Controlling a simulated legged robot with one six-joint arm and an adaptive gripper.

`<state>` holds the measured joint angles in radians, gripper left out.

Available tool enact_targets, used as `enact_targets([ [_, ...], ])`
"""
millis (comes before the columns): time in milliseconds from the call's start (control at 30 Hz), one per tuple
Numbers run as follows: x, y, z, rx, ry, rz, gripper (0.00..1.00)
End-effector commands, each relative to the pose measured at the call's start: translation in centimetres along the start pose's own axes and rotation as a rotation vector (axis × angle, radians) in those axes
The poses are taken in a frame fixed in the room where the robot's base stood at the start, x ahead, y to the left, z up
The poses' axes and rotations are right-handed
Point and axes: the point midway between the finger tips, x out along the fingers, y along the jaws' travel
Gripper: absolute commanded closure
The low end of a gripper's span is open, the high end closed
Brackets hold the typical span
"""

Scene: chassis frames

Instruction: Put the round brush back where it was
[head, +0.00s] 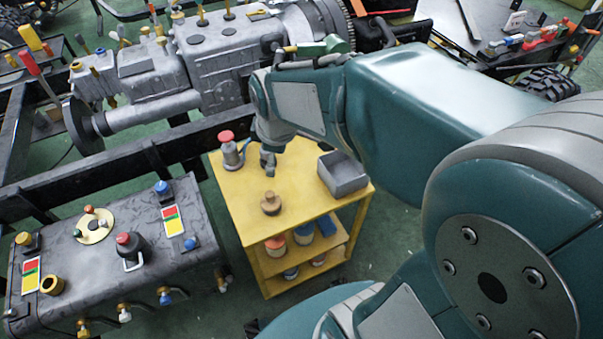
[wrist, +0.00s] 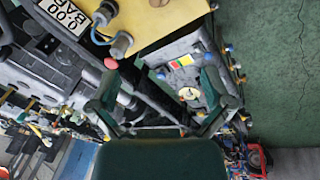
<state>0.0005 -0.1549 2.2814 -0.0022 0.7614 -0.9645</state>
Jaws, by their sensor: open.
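A small round tan-brown object with a knob on top, which looks like the round brush (head: 270,204), stands on the yellow cart top (head: 310,204) near its front left edge. My gripper (head: 268,160) is above the cart's back part, behind the brush and apart from it. In the wrist view, my gripper (wrist: 158,78) has its two fingers spread wide with nothing between them. I cannot clearly make out the brush in that view.
A red-capped grey canister (head: 230,151) stands left of my gripper on the cart. An open grey bin (head: 342,174) sits at the cart's right. Lower shelves hold jars. A dark grey tank (head: 75,265) with valves is at left; a gearbox (head: 210,65) lies behind.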

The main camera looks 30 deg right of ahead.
Motion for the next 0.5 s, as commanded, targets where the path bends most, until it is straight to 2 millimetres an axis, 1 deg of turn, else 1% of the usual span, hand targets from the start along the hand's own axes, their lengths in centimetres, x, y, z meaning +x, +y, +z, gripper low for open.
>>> enact_targets([
  [33, -1.6, -0.7, 0.5, 0.082, 0.018, 0.024, 0.0],
  [200, -5.7, -3.2, 2.2, 0.396, 0.079, 0.075, 0.0],
  [333, -8.1, -5.4, 3.7, 0.632, 0.136, 0.101, 0.0],
  [400, -9.0, -6.5, 4.4, 0.747, 0.165, 0.109, 0.0],
  [500, -9.8, -7.6, 5.2, 0.87, 0.198, 0.114, 0.0],
])
